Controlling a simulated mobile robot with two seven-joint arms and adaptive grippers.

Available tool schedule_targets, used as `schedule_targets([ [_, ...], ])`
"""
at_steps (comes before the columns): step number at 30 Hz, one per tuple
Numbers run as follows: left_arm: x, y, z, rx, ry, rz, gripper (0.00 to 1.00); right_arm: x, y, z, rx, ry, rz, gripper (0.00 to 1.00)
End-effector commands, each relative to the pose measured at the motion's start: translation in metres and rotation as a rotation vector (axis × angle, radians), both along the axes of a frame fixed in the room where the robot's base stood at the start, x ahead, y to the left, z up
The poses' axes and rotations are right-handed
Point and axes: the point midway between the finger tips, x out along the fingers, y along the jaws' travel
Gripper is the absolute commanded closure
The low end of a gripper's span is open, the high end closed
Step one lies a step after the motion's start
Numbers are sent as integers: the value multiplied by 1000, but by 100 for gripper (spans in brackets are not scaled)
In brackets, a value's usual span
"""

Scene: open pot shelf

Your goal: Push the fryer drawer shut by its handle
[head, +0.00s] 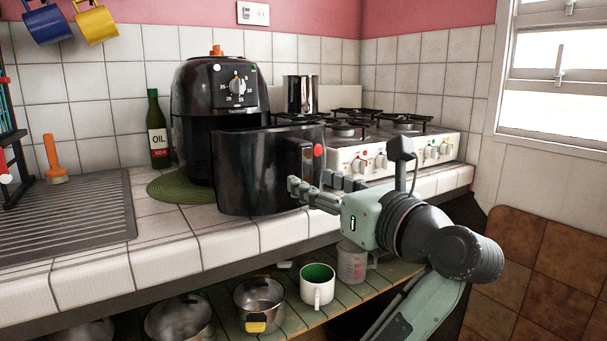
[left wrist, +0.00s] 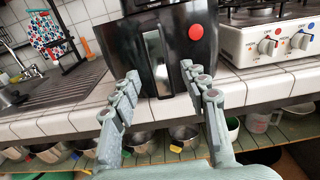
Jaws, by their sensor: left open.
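The black air fryer (head: 207,90) stands on the tiled counter with its drawer (head: 256,175) pulled out toward the front. The drawer's handle (head: 307,165) is on its front face, beside a red dot; the handle also shows in the left wrist view (left wrist: 157,62). My left gripper (head: 309,182) is open just in front of the drawer's front face. In the left wrist view its two fingers (left wrist: 160,75) point at the drawer, one on each side of the handle. Contact with the handle cannot be told. My right gripper is in neither view.
A white gas stove (head: 380,150) with a steel pot (head: 301,95) stands to the right. An oil bottle (head: 157,130) and a sink drainboard (head: 70,215) are to the left. Below the counter, a shelf holds pots and mugs (head: 317,287).

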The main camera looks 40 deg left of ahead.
Motion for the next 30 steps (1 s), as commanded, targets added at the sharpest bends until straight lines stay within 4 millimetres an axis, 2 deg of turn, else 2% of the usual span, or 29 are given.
schedule_targets([
  [3, 6, 19, 2, 4, -1, 4, 55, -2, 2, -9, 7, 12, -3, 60],
  [7, 12, 32, 1, 4, 1, 3, 55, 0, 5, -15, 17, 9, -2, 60],
  [18, 16, 39, 0, 2, 0, 1, 55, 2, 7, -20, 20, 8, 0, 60],
  [28, 16, 39, 0, 3, 1, 1, 95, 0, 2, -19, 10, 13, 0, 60],
  [30, 16, 39, 0, 3, 1, 1, 100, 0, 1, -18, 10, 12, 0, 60],
])
